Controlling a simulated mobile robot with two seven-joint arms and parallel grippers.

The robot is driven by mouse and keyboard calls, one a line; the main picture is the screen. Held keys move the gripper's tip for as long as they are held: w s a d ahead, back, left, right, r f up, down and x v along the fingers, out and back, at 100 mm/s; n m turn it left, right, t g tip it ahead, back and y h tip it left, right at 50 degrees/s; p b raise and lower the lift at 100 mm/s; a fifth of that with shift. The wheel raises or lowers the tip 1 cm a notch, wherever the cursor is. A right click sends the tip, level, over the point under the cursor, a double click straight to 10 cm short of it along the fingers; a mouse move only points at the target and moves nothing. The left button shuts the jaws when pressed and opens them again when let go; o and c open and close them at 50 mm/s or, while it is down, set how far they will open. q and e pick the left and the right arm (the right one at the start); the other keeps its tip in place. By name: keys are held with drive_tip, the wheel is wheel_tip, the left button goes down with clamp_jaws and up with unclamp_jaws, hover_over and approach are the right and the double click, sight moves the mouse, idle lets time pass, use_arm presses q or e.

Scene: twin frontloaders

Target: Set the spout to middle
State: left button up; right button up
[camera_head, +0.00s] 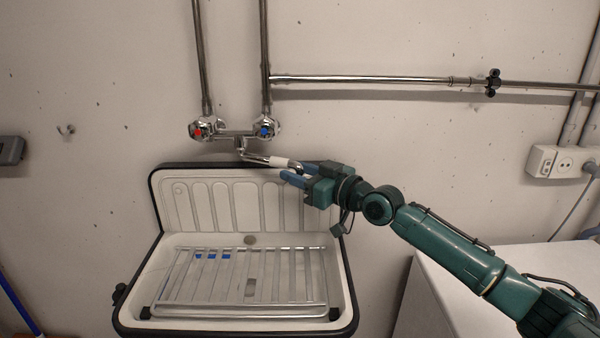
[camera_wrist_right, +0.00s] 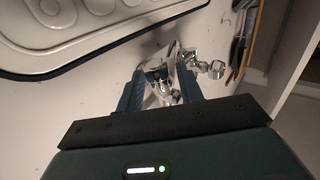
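The chrome spout (camera_head: 256,156) hangs from the wall tap between the two knobs and points to the right above the sink, with a white sleeve near its end. My right gripper (camera_head: 294,172) is at the spout's outer end, its blue fingers apart. In the right wrist view the spout (camera_wrist_right: 160,78) shows between the spread fingers of the right gripper (camera_wrist_right: 160,92). Whether a finger touches the spout I cannot tell. My left gripper is not in view.
The red-marked knob (camera_head: 201,130) and blue-marked knob (camera_head: 265,128) flank the spout's base. The white sink (camera_head: 170,215) with a dark rim and a metal rack (camera_head: 240,275) is below. A white cabinet (camera_head: 440,300) stands at the right. A wall socket (camera_head: 560,160) is far right.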

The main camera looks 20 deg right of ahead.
clamp_jaws()
idle(0.3)
